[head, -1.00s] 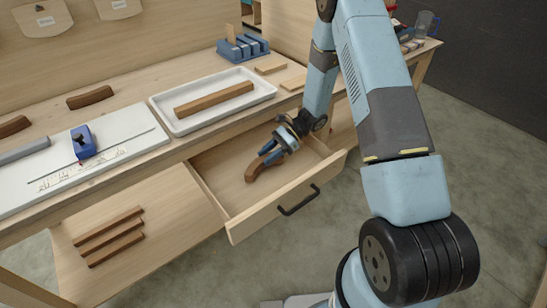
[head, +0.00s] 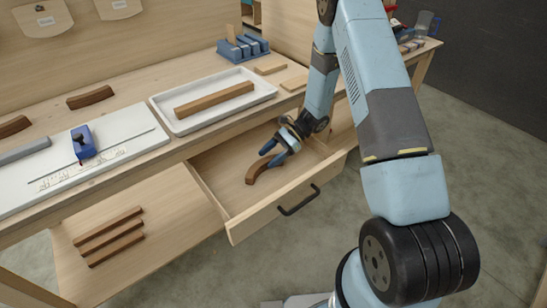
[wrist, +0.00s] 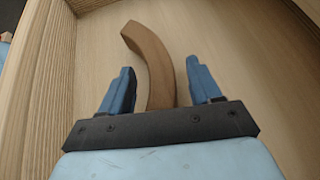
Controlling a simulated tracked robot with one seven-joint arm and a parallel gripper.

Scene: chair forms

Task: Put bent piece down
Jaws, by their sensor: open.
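The bent piece (head: 256,172) is a curved brown wooden part lying in the open drawer (head: 240,228). My gripper (head: 270,155) is low inside the drawer at the piece's far end, with its blue fingers spread. In the wrist view the bent piece (wrist: 155,62) lies on the pale drawer floor and runs between the two fingers of my open gripper (wrist: 161,82). Gaps show on both sides, so the fingers do not touch it there. Its near end is hidden behind the gripper's dark crossbar.
A white tray (head: 268,92) with a straight wooden bar (head: 214,98) stands on the bench above the drawer. The drawer's walls are close around my gripper, with bare floor to the right in the wrist view. Several dark strips (head: 110,237) lie on the lower shelf.

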